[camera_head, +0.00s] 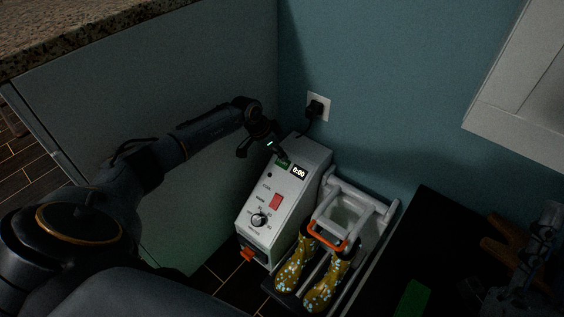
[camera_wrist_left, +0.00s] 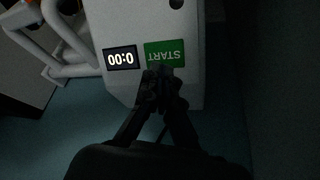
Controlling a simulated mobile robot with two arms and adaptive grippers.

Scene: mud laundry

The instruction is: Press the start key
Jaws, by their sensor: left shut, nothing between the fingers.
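The green start key (camera_wrist_left: 165,52) is on the face of a white machine (camera_head: 296,206), beside a lit display (camera_head: 298,172) reading 0:00. The key also shows in the head view (camera_head: 281,163), partly covered by my left gripper (camera_head: 283,156). In the left wrist view my left gripper (camera_wrist_left: 162,75) is shut and empty, its tips at the lower edge of the key. I cannot tell whether the tips touch it. A red switch (camera_head: 275,201) and a round dial (camera_head: 259,220) sit lower on the machine.
A white rack (camera_head: 378,215) with yellow patterned boots (camera_head: 325,283) stands right of the machine. A plugged outlet (camera_head: 317,107) is on the teal wall behind. A grey cabinet side (camera_head: 165,85) is close on the left. A dark surface (camera_head: 420,240) lies at right.

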